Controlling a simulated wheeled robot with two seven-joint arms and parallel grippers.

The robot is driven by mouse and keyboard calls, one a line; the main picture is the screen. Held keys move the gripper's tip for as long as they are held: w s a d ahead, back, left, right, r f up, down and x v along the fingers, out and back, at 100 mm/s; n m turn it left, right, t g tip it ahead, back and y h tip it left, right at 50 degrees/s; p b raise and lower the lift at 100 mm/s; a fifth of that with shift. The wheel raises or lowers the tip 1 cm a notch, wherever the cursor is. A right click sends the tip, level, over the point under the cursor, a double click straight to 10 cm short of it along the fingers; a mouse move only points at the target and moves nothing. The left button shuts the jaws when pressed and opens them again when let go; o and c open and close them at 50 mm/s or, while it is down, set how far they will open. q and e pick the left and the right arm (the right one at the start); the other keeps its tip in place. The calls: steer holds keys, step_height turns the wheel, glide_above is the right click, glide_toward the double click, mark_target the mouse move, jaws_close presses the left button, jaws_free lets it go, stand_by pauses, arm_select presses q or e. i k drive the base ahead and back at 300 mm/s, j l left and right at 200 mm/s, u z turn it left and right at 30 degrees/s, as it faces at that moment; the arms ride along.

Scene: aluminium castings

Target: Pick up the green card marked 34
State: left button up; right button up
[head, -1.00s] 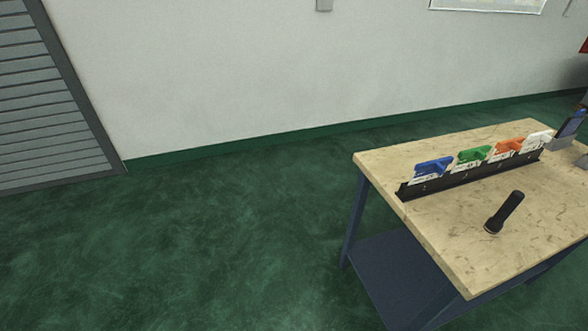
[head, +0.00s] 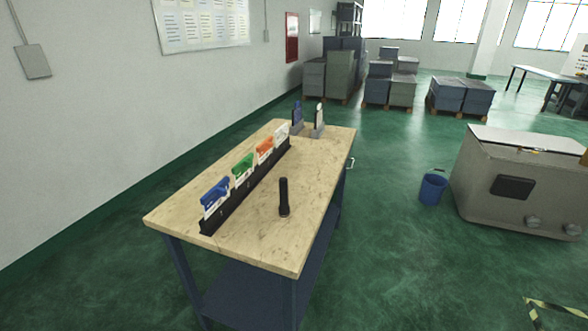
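The green card (head: 243,166) stands upright in a black rack (head: 247,188) on the wooden-topped table (head: 254,251) in the head view. It is between a blue card (head: 215,192) on the near side and an orange card (head: 264,147) beyond it. A white card (head: 282,131) stands at the rack's far end. The number on the green card is too small to read. Neither of my grippers is in view.
A grey machine (head: 515,185) and a blue bin (head: 432,189) stand right. Green floor is clear between.

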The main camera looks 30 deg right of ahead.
mark_target(244, 169)
steer(key=z, duration=0.6)
steer(key=i+l+u, duration=0.15)
steer(key=l, duration=0.2)
steer(key=i+l+u, duration=0.15)
steer(key=l, duration=0.25)
steer(key=i+l+u, duration=0.15)
steer(key=l, duration=0.25)
